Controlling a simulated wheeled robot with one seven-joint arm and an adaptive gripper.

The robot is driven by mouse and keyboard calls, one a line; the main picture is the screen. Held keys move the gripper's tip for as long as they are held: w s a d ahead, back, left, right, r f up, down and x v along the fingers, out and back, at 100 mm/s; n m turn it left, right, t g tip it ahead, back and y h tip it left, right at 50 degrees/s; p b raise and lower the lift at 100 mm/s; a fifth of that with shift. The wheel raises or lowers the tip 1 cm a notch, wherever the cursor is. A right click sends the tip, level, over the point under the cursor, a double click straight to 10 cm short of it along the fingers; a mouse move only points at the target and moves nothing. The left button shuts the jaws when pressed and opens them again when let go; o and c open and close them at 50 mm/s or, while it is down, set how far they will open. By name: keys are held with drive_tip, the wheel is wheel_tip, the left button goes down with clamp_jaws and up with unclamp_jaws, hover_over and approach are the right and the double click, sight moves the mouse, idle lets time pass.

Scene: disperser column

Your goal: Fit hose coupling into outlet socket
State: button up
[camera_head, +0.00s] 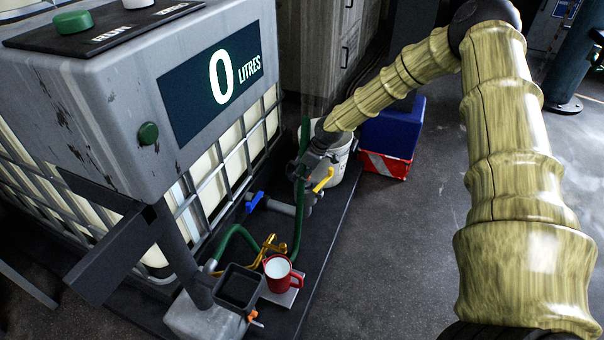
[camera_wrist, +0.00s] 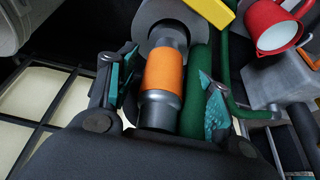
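The hose coupling (camera_wrist: 164,72), with an orange sleeve and grey metal ends, lies between my gripper's fingers in the wrist view. Its far end meets the round grey outlet socket (camera_wrist: 150,12); it looks lined up and at least partly inside, but I cannot tell how deep. My gripper (camera_wrist: 170,92) is open: its teal pads stand apart on either side, with gaps to the coupling. The green hose (camera_wrist: 198,85) runs beside the coupling, between it and the right pad. In the head view my gripper (camera_head: 312,163) is by the outlet pipe (camera_head: 282,207); the coupling is not clear there.
A yellow lever (camera_head: 323,180) and a blue lever (camera_head: 255,202) sit on the pipework. A red mug (camera_head: 279,273) stands below on a small plate. A white bucket (camera_head: 340,165) and a blue box (camera_head: 394,127) are behind my gripper. The caged tank (camera_head: 215,165) is left. Floor to the right is clear.

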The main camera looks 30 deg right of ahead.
drive_tip(key=p+v, duration=0.3)
drive_tip(key=v, duration=0.9)
idle(0.6)
